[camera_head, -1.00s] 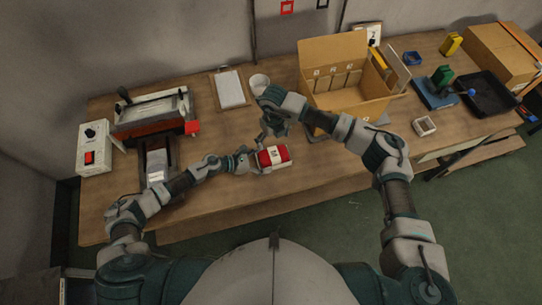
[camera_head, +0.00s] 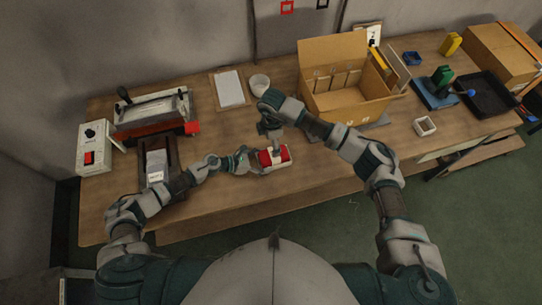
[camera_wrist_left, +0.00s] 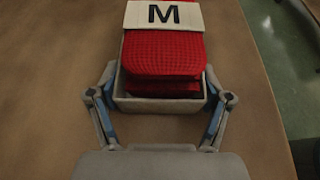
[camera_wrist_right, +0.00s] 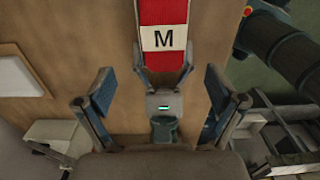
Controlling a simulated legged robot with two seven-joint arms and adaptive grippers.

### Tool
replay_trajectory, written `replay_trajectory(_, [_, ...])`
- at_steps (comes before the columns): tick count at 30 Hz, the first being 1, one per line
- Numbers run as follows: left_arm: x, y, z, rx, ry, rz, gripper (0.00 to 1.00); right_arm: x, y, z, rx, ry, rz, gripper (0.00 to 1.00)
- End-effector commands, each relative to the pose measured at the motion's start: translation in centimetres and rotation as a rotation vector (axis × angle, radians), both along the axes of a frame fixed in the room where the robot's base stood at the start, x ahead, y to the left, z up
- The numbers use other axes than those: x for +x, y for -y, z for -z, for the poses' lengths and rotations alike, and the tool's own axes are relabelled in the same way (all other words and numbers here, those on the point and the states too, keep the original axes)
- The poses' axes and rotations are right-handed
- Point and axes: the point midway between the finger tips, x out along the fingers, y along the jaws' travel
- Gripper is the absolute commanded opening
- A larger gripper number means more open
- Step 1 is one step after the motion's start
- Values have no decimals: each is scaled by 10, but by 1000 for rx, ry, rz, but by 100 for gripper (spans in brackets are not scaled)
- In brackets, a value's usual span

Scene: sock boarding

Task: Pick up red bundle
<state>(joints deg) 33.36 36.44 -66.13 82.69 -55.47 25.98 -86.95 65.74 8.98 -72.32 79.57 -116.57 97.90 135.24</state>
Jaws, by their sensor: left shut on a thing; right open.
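The red bundle (camera_head: 265,160) is folded ribbed cloth with a white band marked M. It lies in a small light-grey tray (camera_wrist_left: 160,106) near the table's front edge. The bundle fills the upper middle of the left wrist view (camera_wrist_left: 163,55) and the top of the right wrist view (camera_wrist_right: 163,13). My left gripper (camera_wrist_left: 160,84) is shut on the tray, one finger at each side wall. My right gripper (camera_head: 275,146) hangs over the bundle and hides part of it in the head view. In the right wrist view my right gripper (camera_wrist_right: 158,78) is open, its fingers apart and empty.
An open cardboard box (camera_head: 345,105) stands behind and right of the bundle. A white bowl (camera_head: 259,83) and clipboard (camera_head: 229,88) lie behind. A press-like device (camera_head: 152,110) and a switch box (camera_head: 93,147) stand left. The table front right of the bundle is clear.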

Motion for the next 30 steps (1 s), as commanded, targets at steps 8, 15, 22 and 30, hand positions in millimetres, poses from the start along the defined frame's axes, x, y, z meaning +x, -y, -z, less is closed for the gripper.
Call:
replay_trajectory(8, [-2, -2, 4, 6, -5, 0, 45, 0, 0, 38, -1, 0, -3, 94])
replay_trajectory(15, [-2, -2, 4, 6, -5, -1, 45, -2, -2, 61, -2, -2, -5, 94])
replay_trajectory(22, [-1, -2, 4, 6, -5, -1, 45, -2, -2, 91, -1, -1, -3, 94])
replay_trajectory(30, [-1, -2, 4, 6, -5, -1, 45, -2, -2, 92, -1, 0, -4, 76])
